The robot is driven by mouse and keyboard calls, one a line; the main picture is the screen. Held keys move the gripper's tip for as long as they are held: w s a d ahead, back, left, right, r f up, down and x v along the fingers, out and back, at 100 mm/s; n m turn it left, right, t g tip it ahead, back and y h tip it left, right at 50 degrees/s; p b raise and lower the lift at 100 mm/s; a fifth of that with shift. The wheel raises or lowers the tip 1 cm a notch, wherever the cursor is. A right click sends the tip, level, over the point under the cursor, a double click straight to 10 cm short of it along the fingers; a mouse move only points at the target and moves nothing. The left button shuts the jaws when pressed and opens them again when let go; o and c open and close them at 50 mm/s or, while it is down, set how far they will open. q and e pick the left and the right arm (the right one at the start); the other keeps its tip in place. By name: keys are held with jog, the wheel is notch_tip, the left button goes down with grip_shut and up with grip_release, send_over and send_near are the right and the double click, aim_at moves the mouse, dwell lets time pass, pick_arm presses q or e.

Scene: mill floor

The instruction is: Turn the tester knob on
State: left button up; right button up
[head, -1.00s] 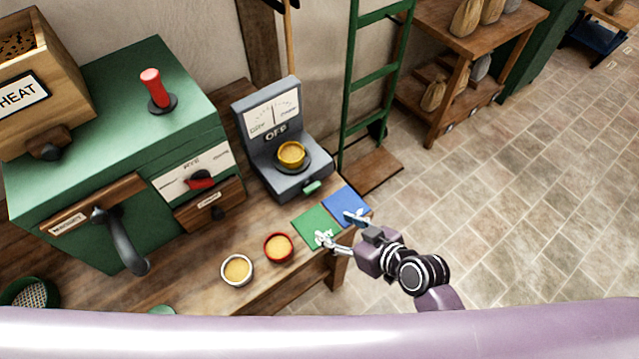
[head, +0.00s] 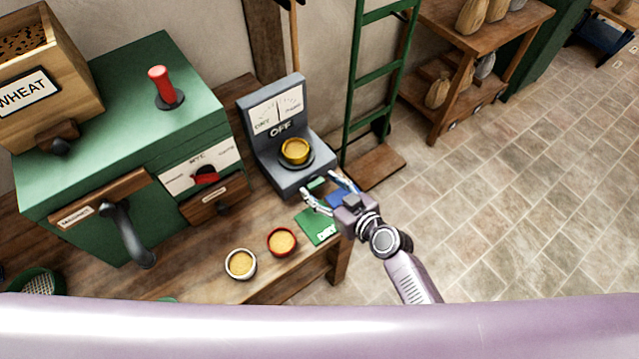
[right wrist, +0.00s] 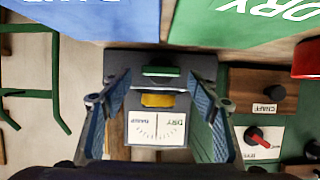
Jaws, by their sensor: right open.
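The grey tester (head: 275,178) stands on the bench with a dial face and the word OFF. A yellow cup of grain (head: 294,151) sits on it. Its green knob (head: 316,184) is low on the front; in the right wrist view the green knob (right wrist: 161,71) shows between the fingers. My right gripper (head: 318,182) is open, its two fingers spread on either side of the knob; contact cannot be told. The right gripper also shows in the right wrist view (right wrist: 150,92). My left gripper is not in view.
A green DRY card (head: 317,228) and a blue card (head: 337,198) lie under the right gripper. Two grain cups, red (head: 282,242) and white (head: 241,264), stand nearby. The green mill (head: 120,120) is left, a green ladder (head: 378,65) behind. Floor at right is clear.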

jog(key=shift+w+a+f, duration=0.2)
jog(key=shift+w+a, duration=0.1)
jog(key=shift+w, duration=0.05)
jog(key=c, duration=1.2)
jog(key=shift+o, duration=0.2)
jog(key=shift+w+d+f+m+y+b, duration=0.15)
jog(key=shift+m+y+b, duration=0.25)
jog(key=shift+b, duration=0.45)
jog(key=m+b, duration=0.1)
jog(key=b, duration=0.1)
jog(key=m+g+y+b, duration=0.1)
jog(key=b, duration=0.2)
jog(key=shift+w+d+f+m+y+b, duration=0.1)
jog(key=shift+d+f+m+y+b, duration=0.1)
jog(key=shift+m+y+b, duration=0.15)
jog(key=shift+r+m+y+b, duration=0.25)
jog(key=shift+m+b, duration=0.4)
jog(key=shift+b, duration=0.45)
jog(key=o, duration=1.2)
jog(key=shift+c, duration=0.2)
